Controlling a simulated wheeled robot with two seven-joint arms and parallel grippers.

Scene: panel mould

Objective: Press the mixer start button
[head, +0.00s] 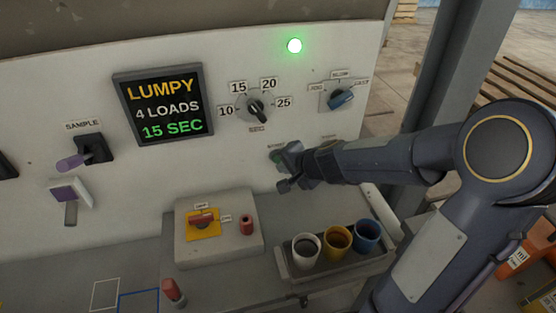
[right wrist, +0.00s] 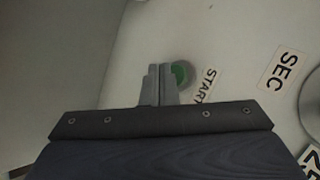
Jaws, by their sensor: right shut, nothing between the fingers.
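The green start button (head: 276,156) is on the white panel, under the timer knob, and is partly hidden by my right gripper (head: 284,168). In the right wrist view the round green button (right wrist: 181,74) shows just beside the fingertips, next to a label reading START (right wrist: 205,86). My right gripper (right wrist: 160,69) is shut and empty, with its tips pointing at the panel close to the button. I cannot tell whether the tips touch it. My left gripper is not in view.
A screen (head: 163,103) reads LUMPY, 4 LOADS, 15 SEC. A green lamp (head: 294,46) is lit above the timer knob (head: 257,107). A selector knob (head: 340,98) is at right. Below stand a switch box (head: 185,249) and a tray (head: 283,266) with three cups.

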